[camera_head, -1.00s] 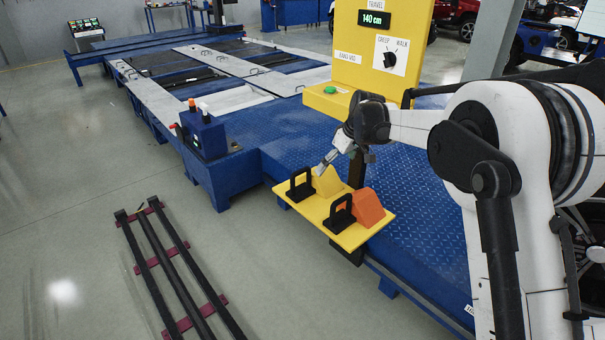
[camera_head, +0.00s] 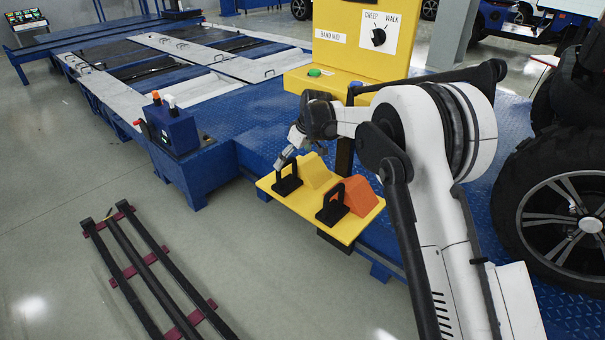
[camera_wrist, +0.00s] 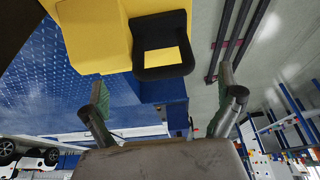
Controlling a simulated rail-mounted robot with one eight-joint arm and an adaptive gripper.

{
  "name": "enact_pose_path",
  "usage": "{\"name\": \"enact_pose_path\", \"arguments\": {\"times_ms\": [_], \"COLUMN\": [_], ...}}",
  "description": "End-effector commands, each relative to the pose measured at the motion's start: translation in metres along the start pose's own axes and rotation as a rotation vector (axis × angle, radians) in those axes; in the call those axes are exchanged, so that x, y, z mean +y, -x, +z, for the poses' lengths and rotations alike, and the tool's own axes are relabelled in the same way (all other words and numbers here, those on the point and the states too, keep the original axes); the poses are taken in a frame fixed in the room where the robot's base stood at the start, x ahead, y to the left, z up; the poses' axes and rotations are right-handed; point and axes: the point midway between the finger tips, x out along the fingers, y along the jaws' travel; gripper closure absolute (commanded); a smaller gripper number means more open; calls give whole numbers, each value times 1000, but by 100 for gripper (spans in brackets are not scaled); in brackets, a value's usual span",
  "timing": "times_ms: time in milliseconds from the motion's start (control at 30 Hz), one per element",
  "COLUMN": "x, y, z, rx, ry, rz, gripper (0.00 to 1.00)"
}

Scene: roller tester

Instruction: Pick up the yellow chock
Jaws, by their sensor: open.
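The yellow chock (camera_head: 317,171) sits on a yellow shelf (camera_head: 345,236), with its black loop handle (camera_head: 288,181) on the left side. In the wrist view the black handle (camera_wrist: 160,73) lies ahead of and between the spread fingers, with yellow showing through its loop. The yellow body of the chock (camera_wrist: 92,38) fills the upper left there. My gripper (camera_head: 281,163) is at the handle's upper left in the head view. It is open and empty in the wrist view (camera_wrist: 162,82). I cannot tell whether a finger touches the handle.
An orange chock (camera_head: 360,195) with its own black handle (camera_head: 331,204) stands beside it on the shelf. A yellow control post (camera_head: 345,45) rises behind. A blue control box (camera_head: 172,130) stands left. Dark rails (camera_head: 140,265) lie on the floor. A wheel (camera_head: 565,215) is at right.

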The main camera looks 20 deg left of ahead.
Motion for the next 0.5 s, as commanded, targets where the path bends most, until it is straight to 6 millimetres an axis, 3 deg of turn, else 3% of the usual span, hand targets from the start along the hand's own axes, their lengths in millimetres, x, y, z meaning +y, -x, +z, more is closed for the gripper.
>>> {"name": "enact_pose_path", "arguments": {"times_ms": [233,500], "x": [-1,-3], "y": [-14,-50], "z": [-3,-10], "rx": [0,0], "ry": [0,0], "rz": [0,0], "gripper": [0,0]}}
